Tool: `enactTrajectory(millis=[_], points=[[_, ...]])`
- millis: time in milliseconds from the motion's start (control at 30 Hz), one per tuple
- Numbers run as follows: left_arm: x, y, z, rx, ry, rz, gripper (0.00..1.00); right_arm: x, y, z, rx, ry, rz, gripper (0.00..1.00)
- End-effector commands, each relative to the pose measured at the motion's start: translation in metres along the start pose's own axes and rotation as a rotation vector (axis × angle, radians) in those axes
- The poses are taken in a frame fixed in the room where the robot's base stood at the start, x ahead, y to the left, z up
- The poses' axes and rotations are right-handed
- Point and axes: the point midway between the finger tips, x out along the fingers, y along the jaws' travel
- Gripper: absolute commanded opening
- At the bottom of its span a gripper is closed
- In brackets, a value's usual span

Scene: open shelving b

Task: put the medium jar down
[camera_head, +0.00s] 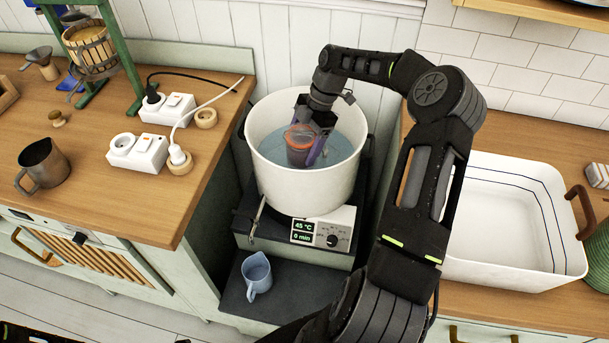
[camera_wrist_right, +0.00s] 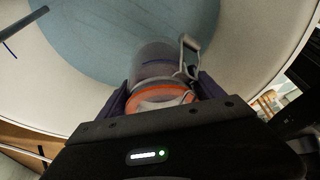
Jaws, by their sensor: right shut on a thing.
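The medium jar (camera_head: 299,145) is a clear jar with an orange seal and a wire clasp. My right gripper (camera_head: 312,150) is shut on it, with purple fingers on both sides, inside the white pot (camera_head: 329,192). The pot holds bluish water. In the right wrist view the jar (camera_wrist_right: 152,62) sits between the fingers of the gripper (camera_wrist_right: 160,95), its far end toward the water. I cannot tell whether the jar touches the bottom of the pot. My left gripper does not show.
The pot stands on a heater with a display (camera_head: 303,232) reading 45 °C and 0 min. A blue pitcher (camera_head: 257,276) stands below it. A white basin (camera_head: 507,262) is at the right. A metal mug (camera_head: 43,163) and power sockets (camera_head: 137,151) are on the left counter.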

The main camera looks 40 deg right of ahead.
Motion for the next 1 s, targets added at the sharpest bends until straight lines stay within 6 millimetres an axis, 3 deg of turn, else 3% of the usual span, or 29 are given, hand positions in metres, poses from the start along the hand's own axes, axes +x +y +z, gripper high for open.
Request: enactTrajectory(millis=[233, 600, 1000], points=[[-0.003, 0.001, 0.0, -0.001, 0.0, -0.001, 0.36, 0.004, 0.001, 0.001, 0.0, 0.002, 0.002, 0.04], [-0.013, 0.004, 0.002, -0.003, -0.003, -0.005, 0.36, 0.052, 0.001, 0.021, 0.0, 0.001, 0.002, 0.04], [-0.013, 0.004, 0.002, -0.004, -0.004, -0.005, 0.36, 0.058, 0.001, 0.024, 0.0, 0.001, 0.002, 0.04]])
